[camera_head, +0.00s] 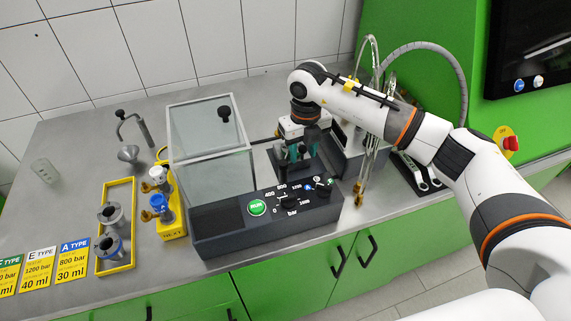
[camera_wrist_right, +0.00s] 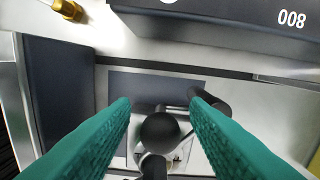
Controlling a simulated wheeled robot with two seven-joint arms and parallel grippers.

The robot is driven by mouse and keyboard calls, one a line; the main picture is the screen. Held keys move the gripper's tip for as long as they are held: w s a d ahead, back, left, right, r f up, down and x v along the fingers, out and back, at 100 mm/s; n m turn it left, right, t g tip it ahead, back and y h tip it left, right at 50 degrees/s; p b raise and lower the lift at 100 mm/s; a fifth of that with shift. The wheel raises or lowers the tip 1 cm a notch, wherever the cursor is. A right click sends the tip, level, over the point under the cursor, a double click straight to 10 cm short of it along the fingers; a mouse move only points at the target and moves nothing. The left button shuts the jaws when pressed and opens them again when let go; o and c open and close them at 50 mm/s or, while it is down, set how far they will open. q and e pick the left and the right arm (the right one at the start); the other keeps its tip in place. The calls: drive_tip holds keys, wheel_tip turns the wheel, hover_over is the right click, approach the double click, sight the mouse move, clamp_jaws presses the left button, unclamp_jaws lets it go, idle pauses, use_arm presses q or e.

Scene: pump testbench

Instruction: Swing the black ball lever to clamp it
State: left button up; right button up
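The black ball (camera_wrist_right: 160,131) of the lever shows in the right wrist view, between the two teal fingers of my right gripper (camera_wrist_right: 162,102). Gaps show on both sides of it, so the fingers are open. A dark rod and a second black rounded end (camera_wrist_right: 212,103) lie close to the right fingertip. In the head view my right gripper (camera_head: 293,158) points down behind the control panel, over the recess of the test bench. The ball lever there is mostly hidden by the gripper and panel. My left gripper is not in view.
The dark control panel (camera_head: 225,235) with a green button and knobs stands just in front of the gripper. A glass-walled box (camera_head: 190,140) is to its left. Hoses and brass fittings (camera_head: 360,188) hang to its right. A yellow rack (camera_head: 132,193) stands farther left.

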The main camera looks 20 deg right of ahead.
sight(304, 147)
drive_tip(key=o, duration=0.6)
drive_tip(key=shift+c, duration=0.2)
drive_tip(key=shift+r, duration=0.1)
drive_tip(key=shift+r+p, duration=1.65)
drive_tip(key=shift+r, duration=1.25)
